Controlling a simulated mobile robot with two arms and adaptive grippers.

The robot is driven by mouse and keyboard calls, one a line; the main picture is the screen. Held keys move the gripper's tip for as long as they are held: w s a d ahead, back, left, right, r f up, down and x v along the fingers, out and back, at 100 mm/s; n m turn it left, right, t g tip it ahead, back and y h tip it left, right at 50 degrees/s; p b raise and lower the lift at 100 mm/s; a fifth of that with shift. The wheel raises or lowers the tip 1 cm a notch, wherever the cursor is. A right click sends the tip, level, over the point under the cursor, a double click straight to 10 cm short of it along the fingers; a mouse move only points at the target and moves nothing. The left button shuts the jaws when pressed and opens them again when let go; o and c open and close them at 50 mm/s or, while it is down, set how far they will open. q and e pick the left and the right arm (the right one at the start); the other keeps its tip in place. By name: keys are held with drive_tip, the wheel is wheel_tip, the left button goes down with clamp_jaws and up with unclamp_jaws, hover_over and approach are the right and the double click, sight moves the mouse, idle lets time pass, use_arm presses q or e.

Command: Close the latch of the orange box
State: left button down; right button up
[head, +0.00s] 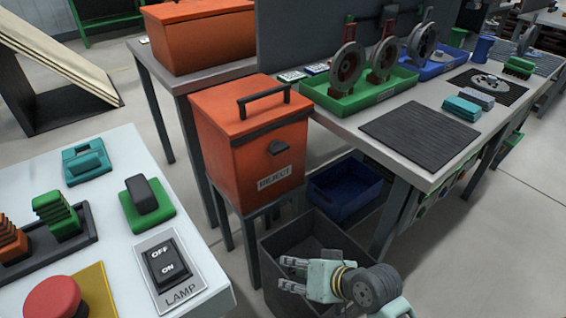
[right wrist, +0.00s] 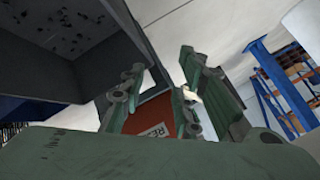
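The orange box (head: 222,140) stands on a dark stand in the middle of the head view. Its lid (head: 235,105) is down and carries a black handle. A dark latch (head: 279,147) sticks out from the front face, above a REJECT label (head: 274,178). I cannot tell whether it is fastened. My right gripper (head: 287,274) is open and empty, lower than the latch and apart from the box. In the right wrist view part of the orange box (right wrist: 150,112) shows between the parted fingers; the latch is not clear there. My left gripper is not in view.
A dark grey bin (head: 275,250) lies below my right gripper, with a blue crate (head: 345,190) beyond. A workbench (head: 425,175) with wheels in trays is at right. A white control table (head: 120,220) with a lamp switch is at left.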

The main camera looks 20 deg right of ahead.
drive_tip(key=w+d+r+m+t+y, duration=0.2)
drive_tip(key=w+r+m+t, duration=0.35)
drive_tip(key=w+r, duration=0.5)
drive_tip(key=m+t, duration=0.4)
drive_tip(key=m, duration=0.2)
approach(282, 152)
drive_tip(key=w, duration=0.2)
drive_tip(key=shift+h, duration=0.3)
drive_tip(key=x, duration=0.4)
drive_tip(key=a+x, duration=0.1)
drive_tip(key=x, duration=0.1)
drive_tip(key=shift+s+r+b, duration=0.15)
drive_tip(key=shift+r+b, duration=0.15)
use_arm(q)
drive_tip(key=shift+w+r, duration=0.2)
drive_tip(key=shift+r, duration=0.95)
use_arm(e)
drive_tip(key=shift+x, duration=0.75)
drive_tip(key=shift+c, duration=0.5)
clamp_jaws()
